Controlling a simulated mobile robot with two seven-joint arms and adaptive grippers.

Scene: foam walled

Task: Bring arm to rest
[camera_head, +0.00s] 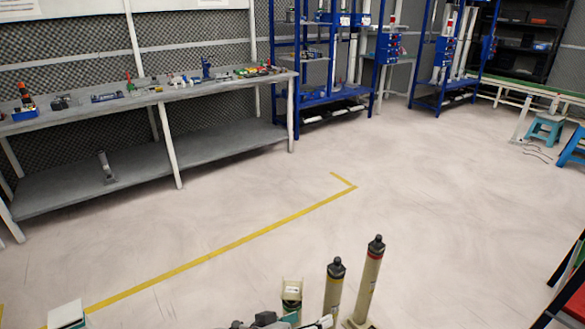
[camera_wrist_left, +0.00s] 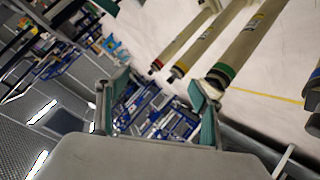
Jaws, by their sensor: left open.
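My left gripper (camera_head: 268,319) shows only in part at the bottom edge of the head view. In the left wrist view, its two fingers with teal pads (camera_wrist_left: 160,98) stand wide apart with nothing between them. The gripper is open and empty. My right gripper is not in view.
Beige cylinders with a yellow band (camera_head: 334,288) and a red band (camera_head: 367,280) stand upright close to the left gripper. A grey workbench (camera_head: 150,100) with small parts is at the left. Blue shelving (camera_head: 320,97) stands behind. The floor between is clear, with a yellow line (camera_head: 230,247).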

